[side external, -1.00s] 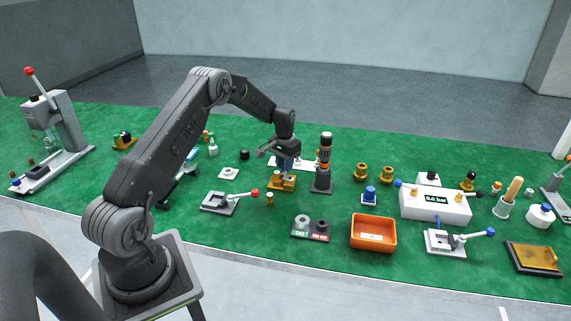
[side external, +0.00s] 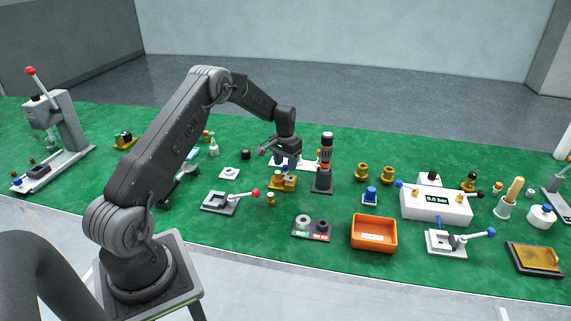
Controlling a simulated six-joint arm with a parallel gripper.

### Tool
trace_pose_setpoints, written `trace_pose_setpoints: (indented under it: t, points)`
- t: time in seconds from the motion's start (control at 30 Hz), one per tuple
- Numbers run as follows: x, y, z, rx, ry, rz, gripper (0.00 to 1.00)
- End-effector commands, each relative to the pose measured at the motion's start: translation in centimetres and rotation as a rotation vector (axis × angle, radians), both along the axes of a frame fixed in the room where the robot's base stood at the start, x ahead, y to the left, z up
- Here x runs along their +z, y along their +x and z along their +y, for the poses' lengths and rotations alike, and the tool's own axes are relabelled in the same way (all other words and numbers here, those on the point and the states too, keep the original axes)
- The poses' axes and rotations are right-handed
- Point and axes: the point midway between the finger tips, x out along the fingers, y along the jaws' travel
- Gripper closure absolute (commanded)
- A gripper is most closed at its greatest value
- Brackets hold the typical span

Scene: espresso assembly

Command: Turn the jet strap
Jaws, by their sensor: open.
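My gripper (side external: 283,155) is open, at the end of the arm that reaches over the middle of the green mat. It points down just above a small brass-coloured fixture (side external: 283,183). Dark and blue details show between the gripper and the fixture, too small to name. The jet strap cannot be told apart at this size; it may be part of the brass fixture, but I cannot confirm it. Whether the fingers touch the fixture is unclear.
A dark upright tool in a stand (side external: 324,165) is close right of the gripper. A clamp with a red knob (side external: 222,203) lies in front left. An orange tray (side external: 373,246) and a white readout box (side external: 436,206) are to the right. Green mat (side external: 262,250) is bare in front.

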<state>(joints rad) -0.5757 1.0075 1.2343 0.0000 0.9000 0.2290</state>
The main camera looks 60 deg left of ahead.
Motion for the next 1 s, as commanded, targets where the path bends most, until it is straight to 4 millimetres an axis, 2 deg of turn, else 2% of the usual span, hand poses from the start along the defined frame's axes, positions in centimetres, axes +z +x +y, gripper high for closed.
trace_pose_setpoints:
  t: [0.4,0.6,0.8,1.0]
  points:
    - [8.7,0.1,0.0,0.000,0.003,-0.004,0.52]
    - [11.9,0.1,0.0,0.000,0.002,-0.003,0.52]
    - [13.2,0.0,0.0,0.000,0.001,-0.002,0.52]
    - [13.3,0.0,0.0,0.000,0.000,-0.001,0.52]
